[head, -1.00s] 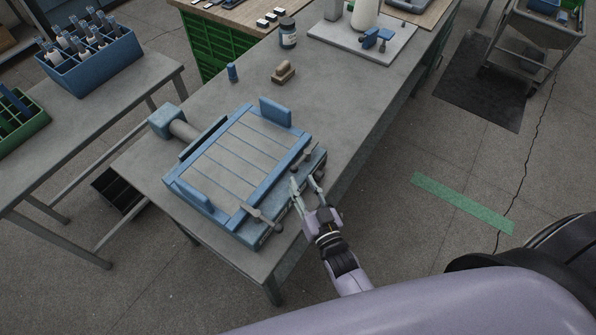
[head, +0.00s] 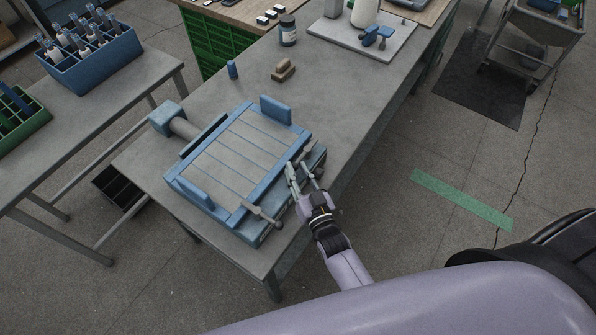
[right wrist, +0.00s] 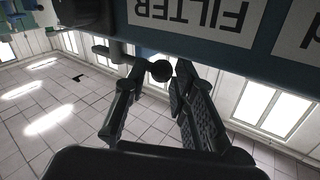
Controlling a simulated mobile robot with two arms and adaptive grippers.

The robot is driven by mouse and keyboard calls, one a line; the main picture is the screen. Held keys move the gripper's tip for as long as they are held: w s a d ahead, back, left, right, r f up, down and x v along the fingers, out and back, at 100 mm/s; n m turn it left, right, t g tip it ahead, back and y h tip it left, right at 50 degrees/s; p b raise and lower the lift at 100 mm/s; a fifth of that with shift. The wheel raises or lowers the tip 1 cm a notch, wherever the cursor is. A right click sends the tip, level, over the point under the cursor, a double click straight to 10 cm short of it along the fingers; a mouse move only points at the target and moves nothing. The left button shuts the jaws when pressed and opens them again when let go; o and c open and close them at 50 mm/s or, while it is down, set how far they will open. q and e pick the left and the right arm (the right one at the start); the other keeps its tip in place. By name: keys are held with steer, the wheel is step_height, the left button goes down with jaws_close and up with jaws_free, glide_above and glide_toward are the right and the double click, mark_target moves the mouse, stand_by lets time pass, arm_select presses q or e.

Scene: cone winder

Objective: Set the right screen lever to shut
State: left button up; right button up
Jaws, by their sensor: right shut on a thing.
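The blue screen changer unit (head: 185,195) with a slatted grey top lies on the grey bench. Its right screen lever (head: 308,148) is a short grey bar at the unit's right front edge. In the right wrist view the lever's dark ball knob (right wrist: 160,70) sits between the two fingers. My right gripper (head: 304,171) is shut on this lever near its knob; the fingers partly hide it in the head view. A second, similar lever (head: 263,214) lies at the near front corner, apart from my gripper. My left gripper is not in view.
An upside-down FILTER label (right wrist: 190,15) is on the unit's front face, close above my fingers. A small blue bottle (head: 232,70), a brown block (head: 284,70) and a dark jar (head: 287,30) stand farther back. The bench between is clear.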

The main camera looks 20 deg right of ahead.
jaws_close()
steer(key=shift+r, duration=0.1)
